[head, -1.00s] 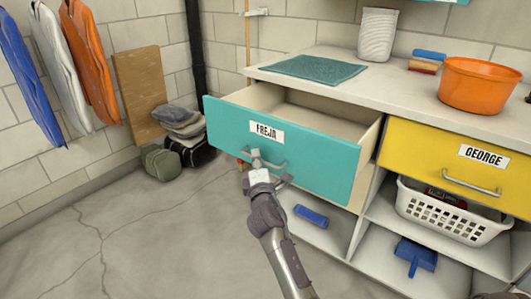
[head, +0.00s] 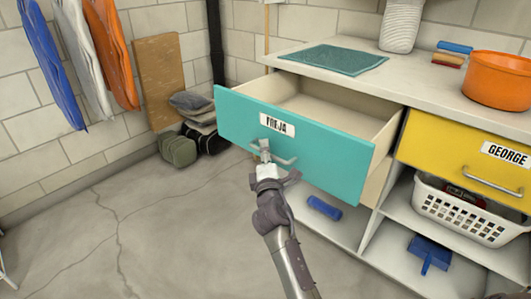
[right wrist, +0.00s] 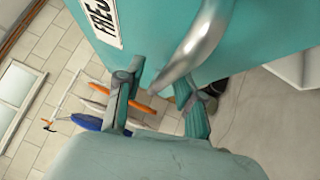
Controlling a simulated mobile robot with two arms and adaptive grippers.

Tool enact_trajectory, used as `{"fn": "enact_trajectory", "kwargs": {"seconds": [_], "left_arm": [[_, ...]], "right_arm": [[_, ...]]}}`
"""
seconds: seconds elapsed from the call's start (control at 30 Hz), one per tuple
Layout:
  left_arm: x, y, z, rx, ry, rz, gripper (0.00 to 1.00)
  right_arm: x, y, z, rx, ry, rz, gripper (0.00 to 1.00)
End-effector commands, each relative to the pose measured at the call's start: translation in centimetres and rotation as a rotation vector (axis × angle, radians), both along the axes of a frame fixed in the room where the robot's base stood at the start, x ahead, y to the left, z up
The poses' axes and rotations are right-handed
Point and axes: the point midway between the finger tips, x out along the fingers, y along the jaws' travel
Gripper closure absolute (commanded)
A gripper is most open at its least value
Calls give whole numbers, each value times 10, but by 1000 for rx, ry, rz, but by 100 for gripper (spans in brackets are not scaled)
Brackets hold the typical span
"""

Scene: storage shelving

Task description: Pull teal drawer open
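The teal drawer (head: 318,150), labelled FREJA, stands well out from the white unit, and its empty-looking inside shows. Its curved silver handle (head: 287,161) is on the front below the label. My right gripper (head: 264,152) is at the left part of this handle. In the right wrist view the two fingers (right wrist: 160,98) are spread, with a gap between them. The handle (right wrist: 197,45) slants down to the drawer front (right wrist: 265,25), its lower end showing in that gap. The fingers are not closed on it. My left gripper is not in view.
A yellow drawer (head: 450,147) labelled GEORGE is shut at the right, above a white basket (head: 465,217). The worktop holds a teal mat (head: 333,60) and an orange bowl (head: 500,80). Bags (head: 178,150) lie by the wall. The floor (head: 150,225) at left is clear.

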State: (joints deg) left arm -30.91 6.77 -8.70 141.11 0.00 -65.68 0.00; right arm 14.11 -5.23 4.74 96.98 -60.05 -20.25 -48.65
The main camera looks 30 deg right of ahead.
Motion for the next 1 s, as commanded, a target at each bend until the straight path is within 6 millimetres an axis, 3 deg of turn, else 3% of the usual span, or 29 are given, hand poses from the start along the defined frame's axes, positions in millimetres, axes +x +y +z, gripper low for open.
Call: {"fn": "enact_trajectory", "kwargs": {"seconds": [0.23,0.67,1.0], "left_arm": [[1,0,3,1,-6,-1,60],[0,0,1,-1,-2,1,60],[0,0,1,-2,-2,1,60]], "right_arm": [[-7,3,-1,0,0,1,63],[-64,26,-10,0,1,1,63],[-69,28,-10,1,0,0,63]]}}
